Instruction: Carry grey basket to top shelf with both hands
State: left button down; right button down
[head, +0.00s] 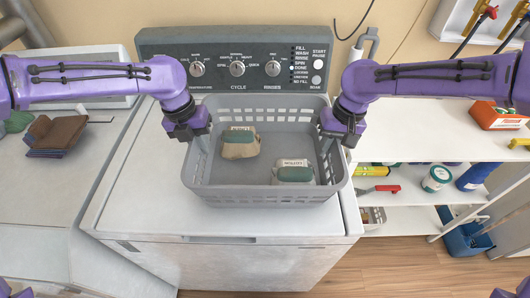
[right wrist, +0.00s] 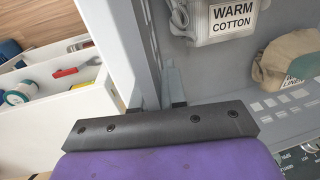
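The grey basket (head: 262,197) appears to rest upright on the lid of a white washing machine. Two soft packs lie in it, a tan and green one (head: 240,148) at the left and a grey-green one (head: 294,174) at the front right. My left gripper (head: 205,143) is at the basket's left rim. My right gripper (head: 334,140) is at its right rim. In the right wrist view, the fingers of my right gripper (right wrist: 155,95) lie on either side of the basket wall (right wrist: 137,45). Whether either gripper is clamped on the wall cannot be told.
The washer's control panel (head: 235,69) stands behind the basket. To the right is a white shelf unit with a bare top shelf area (head: 415,130); its lower shelf holds a tub (head: 436,178) and bottles. A red box (head: 497,116) sits at the top's far right.

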pick_arm(q)
jog(key=shift+w+r, duration=0.1)
pick_arm(e)
jog(key=shift+w+r, duration=0.1)
